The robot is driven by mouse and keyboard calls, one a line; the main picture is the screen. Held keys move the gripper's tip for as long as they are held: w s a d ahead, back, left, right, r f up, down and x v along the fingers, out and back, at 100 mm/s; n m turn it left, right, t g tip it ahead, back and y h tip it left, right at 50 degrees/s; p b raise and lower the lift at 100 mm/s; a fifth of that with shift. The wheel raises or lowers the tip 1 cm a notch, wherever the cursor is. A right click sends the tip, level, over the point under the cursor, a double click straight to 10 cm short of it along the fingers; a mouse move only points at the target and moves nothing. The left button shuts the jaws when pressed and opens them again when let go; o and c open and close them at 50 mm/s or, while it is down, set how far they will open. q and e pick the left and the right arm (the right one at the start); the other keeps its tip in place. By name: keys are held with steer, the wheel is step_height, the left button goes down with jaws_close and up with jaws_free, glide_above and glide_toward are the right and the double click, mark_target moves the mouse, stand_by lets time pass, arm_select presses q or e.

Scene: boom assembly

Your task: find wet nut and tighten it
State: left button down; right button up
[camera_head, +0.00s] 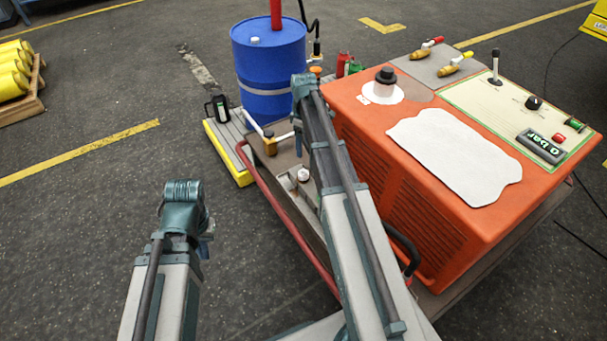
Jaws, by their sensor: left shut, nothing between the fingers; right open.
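My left gripper (188,205) hangs over bare floor, left of the cart; it is shut with nothing in it, its fingertips mostly hidden. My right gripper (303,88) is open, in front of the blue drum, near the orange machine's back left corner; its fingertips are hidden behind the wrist. A brass-coloured fitting (269,146) with pale pipes sits on the cart, just left of my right arm. A small white-and-red fitting (303,175) sits lower, beside that arm. I cannot tell which nut is wet.
A blue drum (268,62) stands behind. A red rail (285,222) edges the cart.

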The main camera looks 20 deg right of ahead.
mark_target(304, 173)
steer(key=shift+f, duration=0.15)
step_height(304, 173, down, 14)
steer(key=b, duration=1.4)
steer(key=shift+r, duration=0.2)
jaws_close()
